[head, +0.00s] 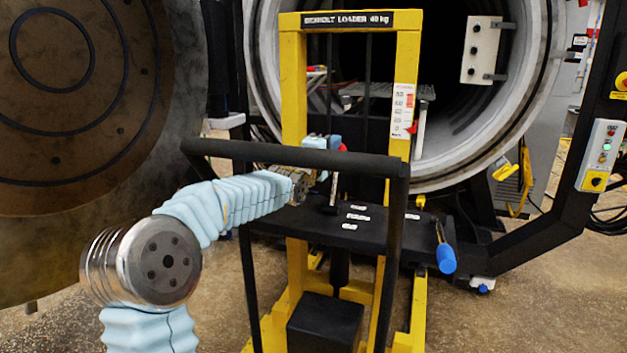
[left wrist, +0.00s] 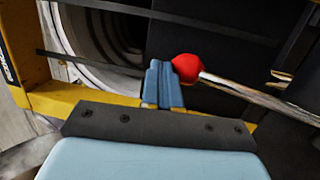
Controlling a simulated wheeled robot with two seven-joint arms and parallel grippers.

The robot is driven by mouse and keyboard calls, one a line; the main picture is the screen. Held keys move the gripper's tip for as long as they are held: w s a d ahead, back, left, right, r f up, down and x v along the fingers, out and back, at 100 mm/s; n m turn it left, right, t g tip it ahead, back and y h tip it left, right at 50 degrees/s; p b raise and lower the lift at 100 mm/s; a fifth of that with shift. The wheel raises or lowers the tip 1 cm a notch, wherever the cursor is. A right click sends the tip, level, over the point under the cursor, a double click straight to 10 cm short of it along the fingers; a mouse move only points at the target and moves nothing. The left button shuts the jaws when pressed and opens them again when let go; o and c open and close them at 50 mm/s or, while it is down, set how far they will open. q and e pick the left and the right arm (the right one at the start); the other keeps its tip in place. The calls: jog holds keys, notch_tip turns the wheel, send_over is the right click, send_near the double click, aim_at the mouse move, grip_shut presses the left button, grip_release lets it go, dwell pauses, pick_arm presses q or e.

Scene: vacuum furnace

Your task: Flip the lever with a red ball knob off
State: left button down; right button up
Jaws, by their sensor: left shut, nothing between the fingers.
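The red ball knob (left wrist: 187,68) sits on the end of a thin pale metal lever in the left wrist view, just right of my fingertips. My left gripper (head: 328,146) is at the lever's upper end, just past the black handlebar. Its blue fingers (left wrist: 163,84) are shut with nothing between them, beside the knob; I cannot tell whether they touch it. My right gripper is not in view.
A blue-handled lever (head: 445,258) hangs at the deck's right. The open round furnace (head: 440,180) lies behind, its door (head: 170,100) at left.

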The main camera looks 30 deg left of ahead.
pick_arm(q)
jog(key=shift+s, duration=0.1)
jog(key=s+f+b, duration=0.2)
jog(key=s, duration=1.1)
jog(key=shift+s+d+b, duration=0.25)
jog(key=shift+d+b, duration=0.05)
jog(key=shift+d, duration=0.15)
